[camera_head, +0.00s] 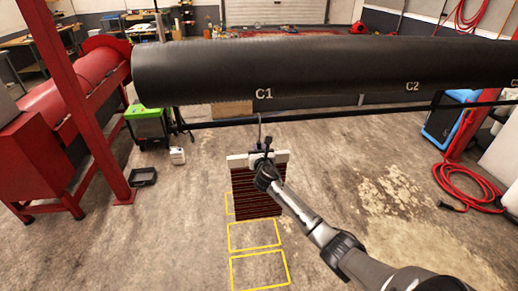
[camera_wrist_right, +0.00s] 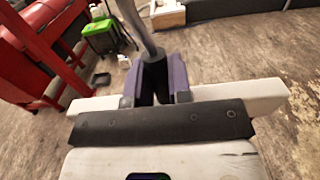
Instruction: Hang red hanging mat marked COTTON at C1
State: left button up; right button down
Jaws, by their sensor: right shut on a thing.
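The red-and-dark striped mat (camera_head: 258,200) hangs below a pale crossbar (camera_head: 237,160); no COTTON lettering is readable. A grey metal hook (camera_head: 260,128) rises from the crossbar. My right gripper (camera_head: 262,152) is shut on the dark base of the hook. The white C1 mark (camera_head: 263,94) is on the black roller, just above the hook. The hook's upper end overlaps the thin dark rail (camera_head: 330,114); I cannot tell whether it touches. My left gripper is out of view.
The large black roller (camera_head: 330,65) spans the view, with C2 (camera_head: 412,87) farther right. A red post (camera_head: 85,110) and red machine stand left. Yellow floor outlines (camera_head: 258,270) lie beneath the mat. A red hose (camera_head: 470,180) is coiled at right. The middle floor is open.

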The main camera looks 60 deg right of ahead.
jog(key=shift+f, duration=0.3)
jog(key=c, duration=1)
grip_release()
jog(key=shift+c, duration=0.2)
jog(key=shift+o, duration=0.4)
jog(key=shift+f, duration=0.15)
